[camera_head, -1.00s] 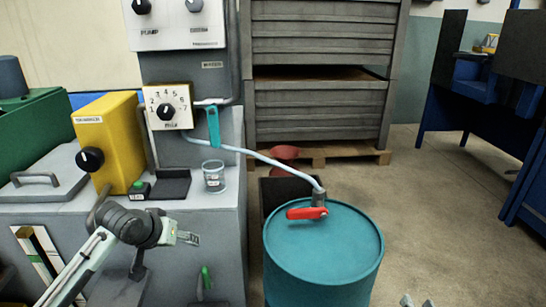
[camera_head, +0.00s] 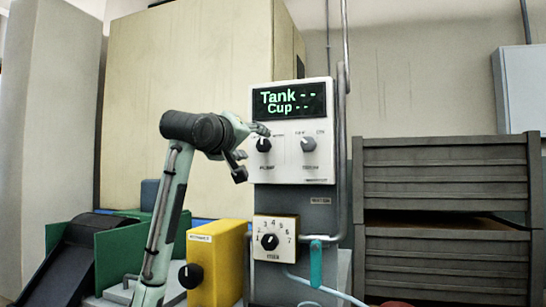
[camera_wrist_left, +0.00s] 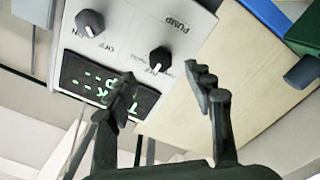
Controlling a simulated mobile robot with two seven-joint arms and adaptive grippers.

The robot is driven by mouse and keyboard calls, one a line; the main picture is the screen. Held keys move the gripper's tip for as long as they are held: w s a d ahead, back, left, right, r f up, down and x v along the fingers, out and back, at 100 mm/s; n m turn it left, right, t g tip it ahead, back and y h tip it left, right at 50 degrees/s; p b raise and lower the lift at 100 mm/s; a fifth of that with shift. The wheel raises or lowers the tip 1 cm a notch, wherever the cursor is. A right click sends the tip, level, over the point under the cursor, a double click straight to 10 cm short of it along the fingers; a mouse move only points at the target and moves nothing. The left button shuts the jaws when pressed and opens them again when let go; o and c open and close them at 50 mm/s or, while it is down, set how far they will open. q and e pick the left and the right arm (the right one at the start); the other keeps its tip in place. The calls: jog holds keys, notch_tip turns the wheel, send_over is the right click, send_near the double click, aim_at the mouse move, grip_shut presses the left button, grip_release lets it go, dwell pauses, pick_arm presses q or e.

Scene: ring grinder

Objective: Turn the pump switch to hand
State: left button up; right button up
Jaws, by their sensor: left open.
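The pump knob (camera_head: 264,145) is black and round, low on the left of a white control panel (camera_head: 286,176). Its display reads "Tank --" and "Cup --". My left gripper (camera_head: 250,152) is open beside the panel's left edge, at about the knob's height. In the left wrist view, the pump knob (camera_wrist_left: 160,60) appears between the open fingers (camera_wrist_left: 168,84), past their tips, with no clear contact. The panel is upside down there. The knob's white mark points down toward the display, but small lettering makes its setting unclear. My right gripper is out of view.
Below are a numbered dial (camera_head: 269,242), a teal lever (camera_head: 316,264) and a yellow box (camera_head: 218,266). A grey pipe (camera_head: 346,120) runs along the panel's right side. Slatted grey crates (camera_head: 445,180) stand farther right.

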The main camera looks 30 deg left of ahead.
aim_at(262, 145)
pick_arm(q)
jog(key=x, duration=0.7)
jog(key=shift+w+a+r, duration=0.1)
jog(key=shift+w+a, duration=0.05)
jog(key=shift+w, duration=0.15)
jog(key=shift+c, duration=0.3)
jog(key=c, duration=1.1)
